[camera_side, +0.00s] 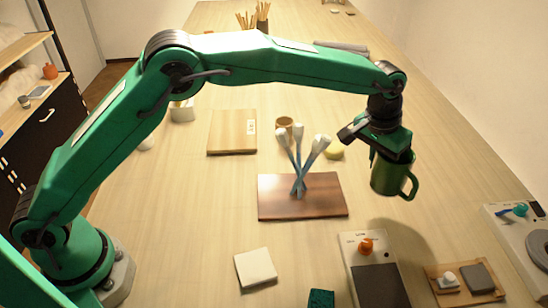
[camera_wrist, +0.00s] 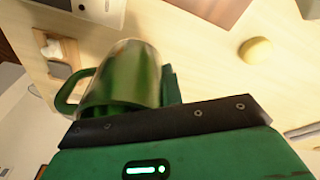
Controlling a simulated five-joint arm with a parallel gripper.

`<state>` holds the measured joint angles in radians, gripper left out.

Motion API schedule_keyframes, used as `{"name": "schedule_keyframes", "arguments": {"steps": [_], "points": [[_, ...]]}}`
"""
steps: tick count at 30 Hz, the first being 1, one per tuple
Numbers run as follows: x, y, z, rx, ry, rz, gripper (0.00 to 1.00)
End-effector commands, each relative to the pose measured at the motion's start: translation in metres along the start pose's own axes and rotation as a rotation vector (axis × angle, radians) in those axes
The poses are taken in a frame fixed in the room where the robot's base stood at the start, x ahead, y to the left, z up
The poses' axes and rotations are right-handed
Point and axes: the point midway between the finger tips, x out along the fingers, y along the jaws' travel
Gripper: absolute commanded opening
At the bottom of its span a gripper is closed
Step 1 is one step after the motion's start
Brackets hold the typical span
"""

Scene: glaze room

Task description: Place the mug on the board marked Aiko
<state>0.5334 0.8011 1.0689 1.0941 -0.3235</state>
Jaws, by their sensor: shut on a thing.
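My gripper (camera_side: 388,152) is shut on a green mug (camera_side: 393,180) and holds it upright above the table at the right. The mug's handle points right in the side view. In the wrist view the mug (camera_wrist: 125,75) sits at the jaws, with its handle to the left. A light wooden board (camera_side: 230,136) lies left of centre and bears a small white label (camera_side: 251,127), too small to read. A darker reddish-brown board (camera_side: 275,206) lies at the centre. No name is legible on either board.
Several blue sticks with pale heads (camera_side: 302,165) stand crossed over the dark board. A tan cup (camera_side: 285,122) and a yellow round thing (camera_side: 334,150) are behind it. A white tile (camera_side: 255,268), a grey-topped device (camera_side: 378,285) and a small wooden tray (camera_side: 443,290) lie in front.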

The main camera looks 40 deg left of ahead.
Motion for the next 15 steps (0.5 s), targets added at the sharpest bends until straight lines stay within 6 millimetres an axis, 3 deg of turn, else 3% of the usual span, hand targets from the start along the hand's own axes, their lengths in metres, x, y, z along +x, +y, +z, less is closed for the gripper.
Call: {"name": "schedule_keyframes", "arguments": {"steps": [7, 15], "points": [[-0.014, -0.089, -0.004, -0.144, 0.01, -0.023, 0.0], [-0.03, -0.191, 0.013, -0.318, 0.017, -0.051, 0.0]]}}
